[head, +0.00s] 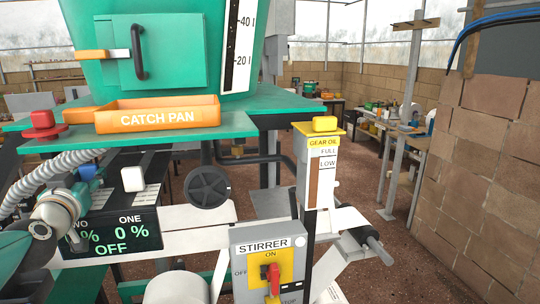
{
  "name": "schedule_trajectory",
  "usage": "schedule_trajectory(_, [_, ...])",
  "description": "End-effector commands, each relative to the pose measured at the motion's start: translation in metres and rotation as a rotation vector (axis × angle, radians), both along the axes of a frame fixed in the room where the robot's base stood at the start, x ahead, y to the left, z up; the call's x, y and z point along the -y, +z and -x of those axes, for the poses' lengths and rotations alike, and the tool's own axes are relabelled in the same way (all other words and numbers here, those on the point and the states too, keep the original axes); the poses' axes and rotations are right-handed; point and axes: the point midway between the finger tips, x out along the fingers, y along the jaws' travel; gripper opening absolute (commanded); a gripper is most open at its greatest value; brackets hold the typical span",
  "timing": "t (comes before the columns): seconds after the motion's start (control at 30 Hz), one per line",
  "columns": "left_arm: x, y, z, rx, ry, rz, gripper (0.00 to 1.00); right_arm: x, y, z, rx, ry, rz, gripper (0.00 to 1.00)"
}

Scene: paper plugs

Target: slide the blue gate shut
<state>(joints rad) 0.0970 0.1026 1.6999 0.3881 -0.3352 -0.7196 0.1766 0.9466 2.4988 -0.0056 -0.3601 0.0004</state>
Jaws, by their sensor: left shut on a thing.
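My left gripper (84,188) is at the left, below the green bench top. It is shut on a small blue block (88,172), which I take to be the blue gate's handle. The fingers hide part of it, and I cannot make out the gate plate itself. A white block (132,178) stands just to the right, apart from the gripper. Below them a dark display (118,232) reads TWO and ONE, with 0 % under ONE and OFF beneath. The arm covers the number under TWO. My right gripper is not in view.
An orange catch pan (160,114) and a red button (42,122) sit above the gripper. A black handwheel (208,187), a gear oil gauge (320,165) and a stirrer switch box (268,262) stand to the right. A grey hose (45,172) runs close at the left.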

Motion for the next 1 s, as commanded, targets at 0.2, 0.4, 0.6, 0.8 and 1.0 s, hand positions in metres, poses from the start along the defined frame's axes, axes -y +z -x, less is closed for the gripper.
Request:
schedule_trajectory(0.2, [-0.0007,0.0009,-0.0015,0.002,0.001,0.000,0.11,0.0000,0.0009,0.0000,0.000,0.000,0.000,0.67])
schedule_trajectory(0.4, [-0.0010,0.0016,-0.0028,0.003,0.001,-0.001,0.11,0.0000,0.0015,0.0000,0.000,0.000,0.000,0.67])
schedule_trajectory(0.6, [-0.0013,0.0025,-0.0041,0.005,0.002,-0.001,0.11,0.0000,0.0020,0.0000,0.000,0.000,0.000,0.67])
schedule_trajectory(0.8, [-0.0017,0.0037,-0.0053,0.008,0.002,-0.003,0.11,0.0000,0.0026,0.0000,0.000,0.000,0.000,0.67])
schedule_trajectory(1.0, [-0.0015,0.0042,-0.0056,0.009,0.003,-0.004,0.11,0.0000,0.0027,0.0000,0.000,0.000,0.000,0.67])
